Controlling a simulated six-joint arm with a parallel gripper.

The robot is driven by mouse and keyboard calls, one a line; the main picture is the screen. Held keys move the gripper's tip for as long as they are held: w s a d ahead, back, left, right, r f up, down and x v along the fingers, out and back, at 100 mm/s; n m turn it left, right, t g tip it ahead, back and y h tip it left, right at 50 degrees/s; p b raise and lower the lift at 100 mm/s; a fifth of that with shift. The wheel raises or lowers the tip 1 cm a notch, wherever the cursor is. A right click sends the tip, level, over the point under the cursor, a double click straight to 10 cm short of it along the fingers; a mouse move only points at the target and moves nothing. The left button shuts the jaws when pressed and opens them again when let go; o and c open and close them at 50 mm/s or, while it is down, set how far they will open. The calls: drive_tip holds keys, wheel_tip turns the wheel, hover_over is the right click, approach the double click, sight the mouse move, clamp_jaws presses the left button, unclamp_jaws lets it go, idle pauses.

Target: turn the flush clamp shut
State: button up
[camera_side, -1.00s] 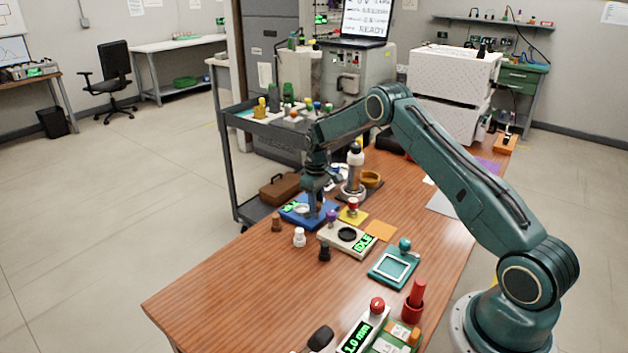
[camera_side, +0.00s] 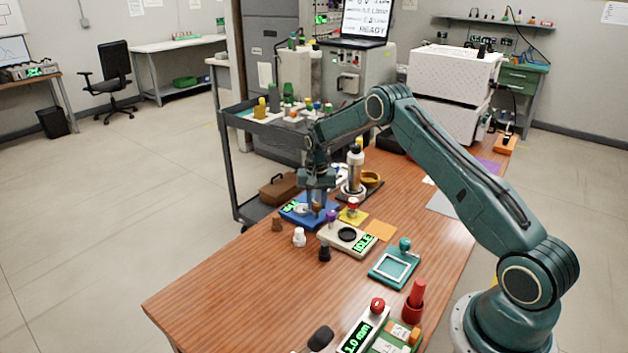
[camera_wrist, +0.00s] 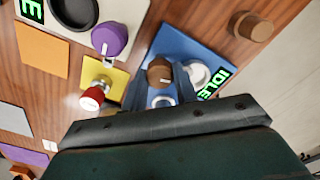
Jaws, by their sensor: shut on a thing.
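A blue unit (camera_side: 291,217) with a green IDLE display lies on the wooden table; in the wrist view its plate (camera_wrist: 180,42) carries a white ring-shaped part (camera_wrist: 199,74) and a brown knob (camera_wrist: 160,72) with a pale pointer mark. I take this knob to be the flush clamp's handle, though no label on it reads. My gripper (camera_side: 317,205) points down over the blue unit. In the wrist view my gripper (camera_wrist: 160,78) is shut on the brown knob, with a finger on each side. The fingertips' contact is partly hidden by the gripper body.
Close by are a purple knob (camera_wrist: 109,38) on a cream unit (camera_side: 334,233) and a red knob (camera_wrist: 92,98) on a yellow base. A loose brown knob (camera_wrist: 254,26), white knob (camera_side: 299,237) and black knob (camera_side: 324,253) stand in front. The table's front left is clear.

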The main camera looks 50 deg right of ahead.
sight(317, 203)
drive_tip(key=shift+m, duration=1.3)
drive_tip(key=o, duration=1)
drive_tip(key=shift+r, duration=0.1)
wheel_tip(317, 203, up, 14)
drive_tip(key=shift+f, duration=0.15)
